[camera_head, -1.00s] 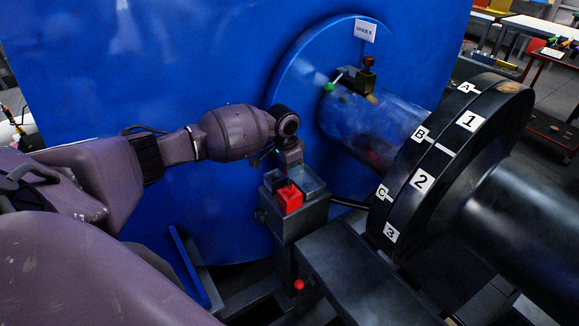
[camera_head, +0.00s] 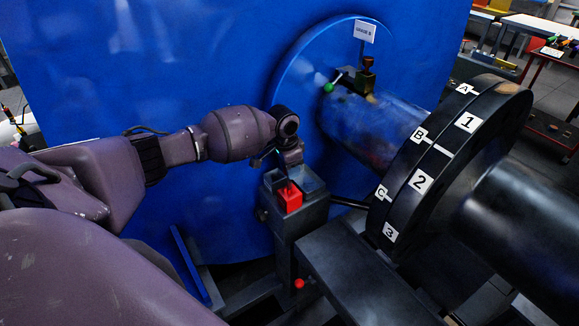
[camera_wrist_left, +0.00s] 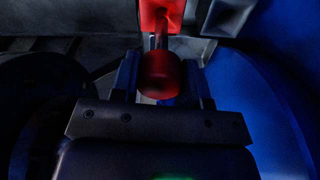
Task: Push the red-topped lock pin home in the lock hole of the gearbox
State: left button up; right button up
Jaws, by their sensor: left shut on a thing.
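My left gripper (camera_head: 287,174) points down over an open-topped box on a dark grey post, just behind a red block (camera_head: 291,197). In the left wrist view, the red head of the lock pin (camera_wrist_left: 160,78) sits between the two fingers, which are shut on it. A thin shaft runs from the head towards the red block (camera_wrist_left: 160,16). I cannot tell whether the shaft enters the block or passes it. In the head view the pin is hidden by the gripper and block. I cannot make out the lock hole. My right gripper is not in view.
A large blue housing (camera_head: 180,60) stands close behind my left arm. To the right are a blue shaft (camera_head: 370,130) and a black coupling (camera_head: 440,170) with letter and number labels. A small red knob (camera_head: 299,284) sits low beside the post (camera_head: 287,228).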

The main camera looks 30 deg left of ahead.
aim_at(289, 189)
pick_arm(q)
jog(key=shift+r+p, duration=0.1)
jog(key=shift+p, duration=0.45)
dwell(0.7)
jog(key=shift+f+b, duration=1.2)
jog(key=shift+f, duration=1.9)
jog(key=o, duration=1.2)
jog(key=shift+r, duration=0.1)
jog(key=r, duration=0.3)
jog(key=r+p, duration=0.1)
jog(key=r, duration=0.3)
jog(key=s+r, duration=0.1)
jog(key=r, duration=0.2)
jog(key=shift+a+r, duration=0.3)
jog(key=shift+a, duration=0.05)
